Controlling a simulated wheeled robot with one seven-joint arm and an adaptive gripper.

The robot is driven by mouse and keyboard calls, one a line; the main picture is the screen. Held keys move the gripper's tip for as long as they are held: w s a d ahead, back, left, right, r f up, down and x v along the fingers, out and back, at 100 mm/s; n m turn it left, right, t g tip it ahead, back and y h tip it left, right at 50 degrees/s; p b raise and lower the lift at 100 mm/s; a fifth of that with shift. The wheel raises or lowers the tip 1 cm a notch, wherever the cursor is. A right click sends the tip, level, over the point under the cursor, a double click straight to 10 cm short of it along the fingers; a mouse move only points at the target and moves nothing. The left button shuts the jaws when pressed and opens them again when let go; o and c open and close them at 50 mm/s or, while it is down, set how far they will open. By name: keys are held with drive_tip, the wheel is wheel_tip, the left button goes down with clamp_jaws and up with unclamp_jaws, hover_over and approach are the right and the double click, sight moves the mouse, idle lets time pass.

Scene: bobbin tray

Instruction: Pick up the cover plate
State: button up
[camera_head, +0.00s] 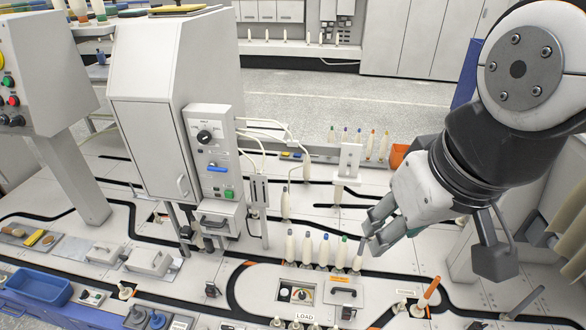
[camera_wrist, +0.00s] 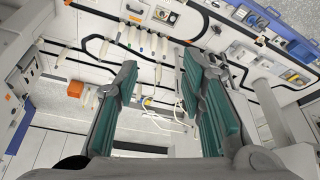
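A pale plate with a dark handle (camera_head: 343,293) lies on the work surface beside a square opening (camera_head: 296,293) and looks like the cover plate, though I cannot be sure. The wrist view shows what looks like the same plate at its top edge (camera_wrist: 135,9), partly cut off. My gripper (camera_head: 370,236) is above the surface, behind and to the right of the plate and apart from it. In the wrist view its two green-padded fingers (camera_wrist: 160,64) are spread, with nothing between them.
A row of white bobbins with coloured tips (camera_head: 323,251) stands between the gripper and the plate. An orange-handled stick (camera_head: 431,289) rises to the right. A tall white machine (camera_head: 165,115) stands at left. A blue bin (camera_head: 38,287) is front left.

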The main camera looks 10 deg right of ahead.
drive_tip(key=w+d+f+n+g+h+b, duration=0.1)
drive_tip(key=w+d+f+n+b, duration=0.2)
drive_tip(key=w+f, duration=0.4)
drive_tip(key=w+d+f+n+g+h+b, duration=0.15)
drive_tip(key=w+d+f+b, duration=0.3)
drive_tip(key=w, duration=0.55)
drive_tip(key=n+g+y+b, duration=0.25)
drive_tip(key=n+b, duration=0.65)
drive_tip(key=b, duration=0.7)
hover_over(345, 289)
drive_tip(key=shift+t, duration=0.4)
drive_tip(key=f, duration=6.3)
drive_tip(key=shift+w+d+f, duration=0.1)
drive_tip(key=shift+d+f, duration=0.1)
drive_tip(key=shift+d, duration=0.05)
drive_tip(key=shift+a+f+b, duration=0.15)
drive_tip(key=shift+f+b, duration=0.45)
drive_tip(key=shift+f, duration=0.95)
drive_tip(key=shift+a+f+b, duration=0.1)
drive_tip(key=shift+f+b, duration=0.5)
drive_tip(key=shift+f, duration=0.9)
clamp_jaws()
